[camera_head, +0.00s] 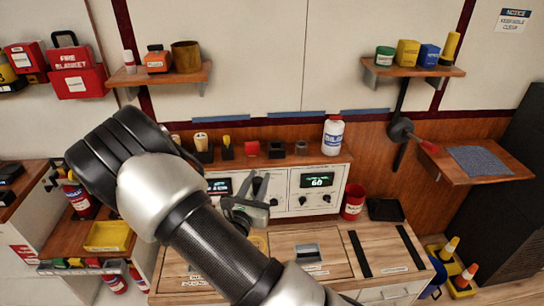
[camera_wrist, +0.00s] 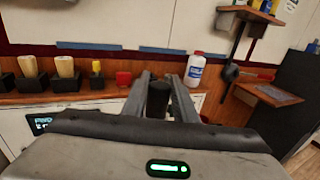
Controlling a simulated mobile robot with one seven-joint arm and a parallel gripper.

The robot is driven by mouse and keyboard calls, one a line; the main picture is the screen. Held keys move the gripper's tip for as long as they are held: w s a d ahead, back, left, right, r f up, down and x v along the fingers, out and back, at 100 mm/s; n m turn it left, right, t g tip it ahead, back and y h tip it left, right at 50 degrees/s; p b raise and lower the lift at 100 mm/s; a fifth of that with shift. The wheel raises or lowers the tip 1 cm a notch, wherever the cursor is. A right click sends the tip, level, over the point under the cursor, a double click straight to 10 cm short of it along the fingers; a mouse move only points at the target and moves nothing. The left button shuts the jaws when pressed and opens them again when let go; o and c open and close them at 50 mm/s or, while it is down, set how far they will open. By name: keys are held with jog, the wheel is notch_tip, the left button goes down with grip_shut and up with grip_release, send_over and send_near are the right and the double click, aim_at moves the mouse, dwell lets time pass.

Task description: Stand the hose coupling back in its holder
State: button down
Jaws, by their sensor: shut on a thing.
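My gripper (camera_head: 250,205) is in front of the control panel, partly behind my own arm in the head view. In the wrist view my gripper (camera_wrist: 160,92) is shut on a dark, stubby cylinder (camera_wrist: 158,99), which seems to be the hose coupling. It looks roughly upright between the fingers. In the head view a dark part of it (camera_head: 262,186) shows at the fingers. On the ledge above the panel, a low black block (camera_head: 277,150) looks empty and could be the holder. The wrist view does not show it clearly behind the fingers.
The ledge also bears tan-handled tools (camera_wrist: 65,67) in black holders, a yellow-topped piece (camera_wrist: 96,68), a red block (camera_head: 252,149), a small brown cup (camera_head: 301,148) and a white bottle (camera_head: 333,135). A red can (camera_head: 353,201) stands on the worktop to the right.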

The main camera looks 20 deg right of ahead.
jog(key=w+d+f+m+h+b, duration=0.1)
jog(key=w+d+f+b, duration=0.15)
jog(key=w, duration=0.65)
jog(key=w+d+f+b, duration=0.2)
jog(key=w+b, duration=0.2)
jog(key=w, duration=0.4)
jog(key=w+d+r+b, duration=0.8)
jog(key=w+d, duration=0.3)
jog(key=w, duration=0.3)
notch_tip(320, 180, down, 9)
jog(key=b, duration=0.1)
jog(key=shift+n+y, duration=0.3)
jog(key=shift+f+b, duration=0.2)
jog(key=shift+b, duration=0.2)
jog(key=c, duration=1.4)
grip_release()
jog(key=shift+c, duration=0.2)
